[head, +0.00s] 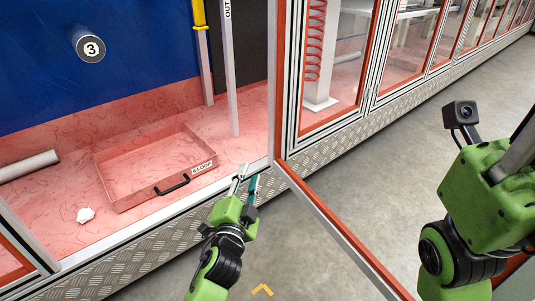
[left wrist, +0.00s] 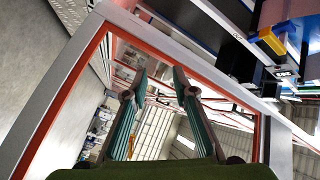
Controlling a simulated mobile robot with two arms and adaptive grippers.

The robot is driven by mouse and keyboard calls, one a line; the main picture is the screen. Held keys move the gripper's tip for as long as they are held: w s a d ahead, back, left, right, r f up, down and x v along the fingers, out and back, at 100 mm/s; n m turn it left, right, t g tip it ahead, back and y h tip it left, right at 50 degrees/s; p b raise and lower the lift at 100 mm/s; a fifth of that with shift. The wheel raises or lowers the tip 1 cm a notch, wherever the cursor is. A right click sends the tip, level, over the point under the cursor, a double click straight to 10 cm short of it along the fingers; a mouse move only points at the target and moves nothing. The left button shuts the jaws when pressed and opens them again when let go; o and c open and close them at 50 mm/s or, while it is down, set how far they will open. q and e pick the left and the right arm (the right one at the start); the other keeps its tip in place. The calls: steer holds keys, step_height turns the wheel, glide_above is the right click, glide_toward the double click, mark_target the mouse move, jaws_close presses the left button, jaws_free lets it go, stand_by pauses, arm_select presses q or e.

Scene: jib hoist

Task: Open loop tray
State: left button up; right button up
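The loop tray (head: 128,182) is a shallow pink-red tray on the pink floor of the cell in the head view. Its front carries a label ending in "LOOP" and a black handle (head: 173,185). My left gripper (head: 247,175) is to the right of the handle, apart from it, by the cell's front edge and the door post. Its fingers are spread with nothing between them; they also show apart in the left wrist view (left wrist: 160,72). My right arm is at the right of the head view, but its fingers are not visible.
A red-edged door frame (head: 345,238) stands swung out to the right of my left gripper. A grey roll (head: 28,166) and a crumpled white scrap (head: 86,215) lie near the tray. A yellow-topped post (head: 204,50) stands behind. The grey floor at right is clear.

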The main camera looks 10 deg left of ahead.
arm_select(q)
steer(key=s+d+r+t+h+p, duration=0.1)
steer(key=s+d+r+h, duration=0.2)
steer(key=r, duration=0.3)
steer(key=s+d+r+t+h+p, duration=0.1)
steer(key=s+d+r+h, duration=0.2)
steer(key=r, duration=0.3)
steer(key=shift+t+p, duration=0.3)
steer(key=shift+t, duration=0.1)
steer(key=shift+d+f, duration=0.1)
